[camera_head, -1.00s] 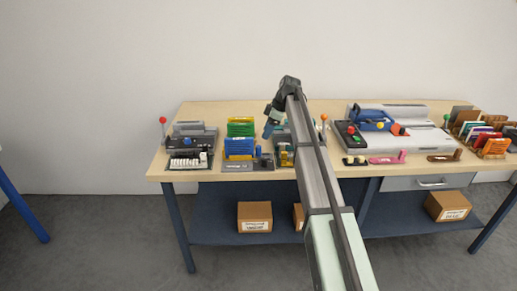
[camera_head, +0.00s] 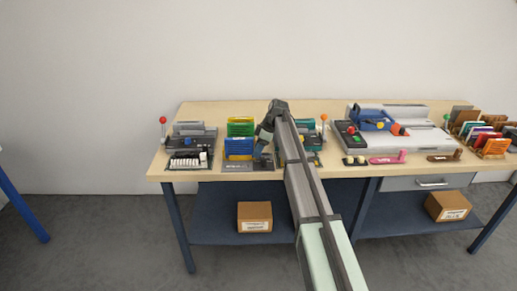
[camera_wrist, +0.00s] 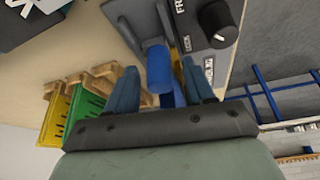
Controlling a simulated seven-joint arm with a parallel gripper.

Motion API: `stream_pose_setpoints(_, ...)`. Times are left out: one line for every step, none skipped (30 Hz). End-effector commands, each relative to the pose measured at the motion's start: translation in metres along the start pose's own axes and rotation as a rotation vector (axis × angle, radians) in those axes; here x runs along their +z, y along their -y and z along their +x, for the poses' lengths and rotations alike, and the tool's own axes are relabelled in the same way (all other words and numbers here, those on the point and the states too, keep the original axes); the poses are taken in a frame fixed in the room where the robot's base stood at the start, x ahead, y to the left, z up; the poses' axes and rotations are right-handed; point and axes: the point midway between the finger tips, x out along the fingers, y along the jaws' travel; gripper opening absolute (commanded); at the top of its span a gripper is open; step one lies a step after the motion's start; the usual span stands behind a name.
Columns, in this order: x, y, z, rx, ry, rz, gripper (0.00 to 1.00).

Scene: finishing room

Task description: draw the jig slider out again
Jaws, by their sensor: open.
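In the wrist view a blue cylindrical handle (camera_wrist: 159,68) stands on a grey bracket (camera_wrist: 142,22); I take it for the jig slider's grip. My gripper (camera_wrist: 160,78) is open, with one finger on each side of the blue handle and no clear contact. A grey base plate (camera_wrist: 204,38) with a black knob and partly readable lettering, including "LOCK", lies beside it. In the head view my gripper (camera_head: 259,148) is low at the right of the blue panels (camera_head: 239,147), over the jig's base plate (camera_head: 248,164). The slider itself is largely hidden there.
Green and yellow racked panels (camera_wrist: 88,105) stand close to the left finger in the wrist view; they also show in the head view (camera_head: 240,127). A device with a red-knobbed lever (camera_head: 163,121) stands left. A large grey machine (camera_head: 385,142) stands right.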

Motion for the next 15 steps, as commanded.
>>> stream_pose_setpoints(0.0000,0.0000,0.0000,0.000,0.000,0.000,0.53)
stream_pose_setpoints(0.0000,0.0000,-0.0001,0.000,0.000,0.000,0.53)
stream_pose_setpoints(0.0000,0.0000,-0.0001,0.000,0.000,0.000,0.49)
stream_pose_setpoints(0.0000,0.0000,-0.0001,0.000,0.000,0.000,0.46)
stream_pose_setpoints(0.0000,0.0000,-0.0001,0.000,0.000,0.000,0.43)
stream_pose_setpoints(0.0000,0.0000,-0.0002,0.000,0.000,0.000,0.39)
stream_pose_setpoints(0.0001,0.0000,-0.0002,0.000,0.000,0.000,0.36)
stream_pose_setpoints(0.0001,0.0000,-0.0002,0.000,0.000,0.000,0.34)
stream_pose_setpoints(0.0001,0.0000,-0.0002,0.000,0.000,0.000,0.30)
stream_pose_setpoints(0.0001,0.0000,-0.0002,0.000,0.000,0.000,0.27)
stream_pose_setpoints(0.0001,0.0000,-0.0002,0.000,0.000,0.000,0.24)
stream_pose_setpoints(0.0001,-0.0002,-0.0002,0.000,0.000,0.000,0.20)
stream_pose_setpoints(0.0001,-0.0002,-0.0002,0.000,0.000,0.000,0.17)
stream_pose_setpoints(0.0001,-0.0004,-0.0002,0.000,0.000,0.000,0.14)
stream_pose_setpoints(0.0000,-0.0004,-0.0003,0.001,0.000,0.000,0.11)
